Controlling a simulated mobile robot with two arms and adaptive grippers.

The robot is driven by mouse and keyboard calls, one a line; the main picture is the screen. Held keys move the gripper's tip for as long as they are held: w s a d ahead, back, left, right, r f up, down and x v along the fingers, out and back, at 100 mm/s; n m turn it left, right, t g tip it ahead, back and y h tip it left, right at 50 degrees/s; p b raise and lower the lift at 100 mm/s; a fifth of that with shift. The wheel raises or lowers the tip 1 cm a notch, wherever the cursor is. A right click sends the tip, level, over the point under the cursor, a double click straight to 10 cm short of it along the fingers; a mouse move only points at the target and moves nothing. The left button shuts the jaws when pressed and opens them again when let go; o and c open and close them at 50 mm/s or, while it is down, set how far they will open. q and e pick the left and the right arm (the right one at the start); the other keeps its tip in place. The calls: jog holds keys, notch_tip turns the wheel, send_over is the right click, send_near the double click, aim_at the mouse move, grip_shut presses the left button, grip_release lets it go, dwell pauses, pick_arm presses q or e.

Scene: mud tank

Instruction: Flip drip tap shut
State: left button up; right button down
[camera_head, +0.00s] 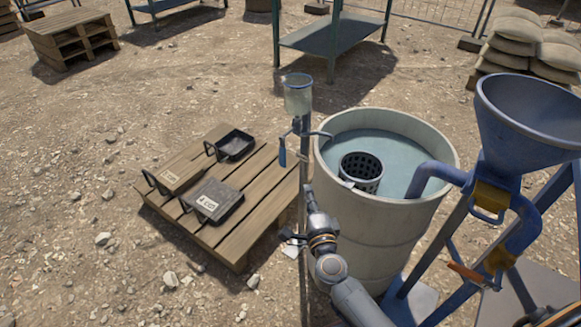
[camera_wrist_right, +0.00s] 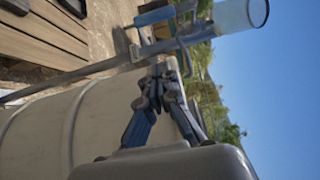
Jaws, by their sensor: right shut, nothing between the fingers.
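The drip tap (camera_head: 296,129) sits on a thin upright post, just below a clear cup (camera_head: 298,96), beside the tank's left rim. Its blue lever (camera_head: 283,152) hangs down on the left side of the post. A thin spout reaches right over the rim. In the right wrist view the blue lever (camera_wrist_right: 154,16) and the cup (camera_wrist_right: 241,14) show at the top, turned sideways. My right gripper (camera_head: 308,191) is shut and empty, below the tap and close to the post. Its fingers (camera_wrist_right: 160,72) point toward the tap, apart from the lever. My left gripper is out of view.
The round tank (camera_head: 375,235) of grey-blue liquid holds a black perforated basket (camera_head: 360,170). A blue funnel (camera_head: 530,120) on a frame stands right. A pallet (camera_head: 240,225) with black trays lies left. Sandbags (camera_head: 530,48) and a green rack (camera_head: 335,40) stand behind. Open gravel lies left.

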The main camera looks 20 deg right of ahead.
aim_at(282, 152)
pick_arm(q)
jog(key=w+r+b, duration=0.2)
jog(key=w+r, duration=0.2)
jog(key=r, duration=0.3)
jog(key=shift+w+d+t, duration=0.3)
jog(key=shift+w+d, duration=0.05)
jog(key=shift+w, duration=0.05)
pick_arm(e)
jog(key=w+a, duration=0.1)
jog(key=w, duration=1)
jog(key=shift+a, duration=0.2)
pick_arm(q)
jog(key=shift+b, duration=0.3)
pick_arm(e)
jog(key=shift+w, duration=0.1)
